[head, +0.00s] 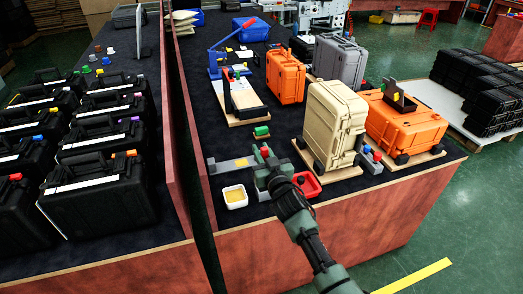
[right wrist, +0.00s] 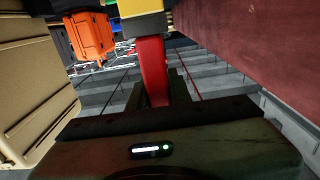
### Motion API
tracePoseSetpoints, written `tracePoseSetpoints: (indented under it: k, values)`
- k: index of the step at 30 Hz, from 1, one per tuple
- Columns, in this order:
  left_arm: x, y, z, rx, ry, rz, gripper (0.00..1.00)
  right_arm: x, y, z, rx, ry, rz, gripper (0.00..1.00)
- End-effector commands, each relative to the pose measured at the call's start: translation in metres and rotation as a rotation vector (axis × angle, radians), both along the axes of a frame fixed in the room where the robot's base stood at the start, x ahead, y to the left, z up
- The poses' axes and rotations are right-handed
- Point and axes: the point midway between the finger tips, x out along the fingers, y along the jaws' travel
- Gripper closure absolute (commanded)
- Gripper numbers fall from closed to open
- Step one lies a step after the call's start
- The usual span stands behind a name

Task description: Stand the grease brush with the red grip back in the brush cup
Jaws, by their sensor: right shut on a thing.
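My right gripper (head: 266,158) is low over the dark bench top near its front edge. It is shut on the red grip (head: 264,151) of the brush, which shows only as a small red bit between the fingers. In the right wrist view the red grip (right wrist: 152,72) stands between the jaws, with a yellow part (right wrist: 142,27) at its far end. My left gripper is not in view.
A white tub with yellow filling (head: 235,197) stands left of my gripper, a red tray (head: 307,186) right of it. A grey flat bar (head: 228,165) lies to the left. A beige case (head: 332,125) stands close on the right, with orange cases (head: 286,77) behind.

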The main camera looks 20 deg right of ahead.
Motion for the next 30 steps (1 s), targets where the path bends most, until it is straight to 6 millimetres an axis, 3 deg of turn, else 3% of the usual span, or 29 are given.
tracePoseSetpoints:
  k: [21,30]
  values:
    - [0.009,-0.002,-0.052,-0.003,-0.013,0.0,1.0,0.0,0.0,-0.061,0.002,0.0,0.0,1.0]
    - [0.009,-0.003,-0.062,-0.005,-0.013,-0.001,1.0,0.0,0.0,-0.075,0.001,-0.001,0.0,1.0]
